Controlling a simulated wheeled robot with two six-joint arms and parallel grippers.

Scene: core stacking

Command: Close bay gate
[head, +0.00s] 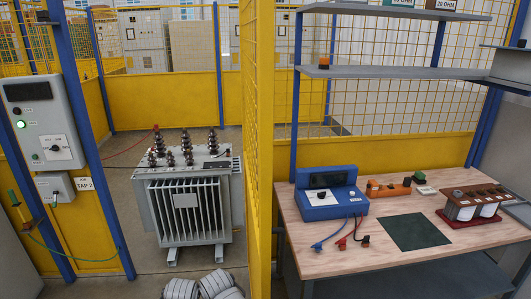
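A yellow mesh panel with a solid yellow lower part (259,170) stands nearly edge-on in the middle of the head view. It may be the bay gate or a fixed side fence; I cannot tell which. To its left is an open gap, through which a grey transformer (187,205) shows on the bay floor. The gap's left side is a blue post (93,150) beside a yellow fence panel. No latch or handle is clear. Neither of my grippers is in view.
A control box (42,122) with a lit green lamp and a smaller "TAP 2" box (55,187) are on the left. A wooden bench (385,260) with a blue meter (330,195) and dark mat (415,231) fills the right.

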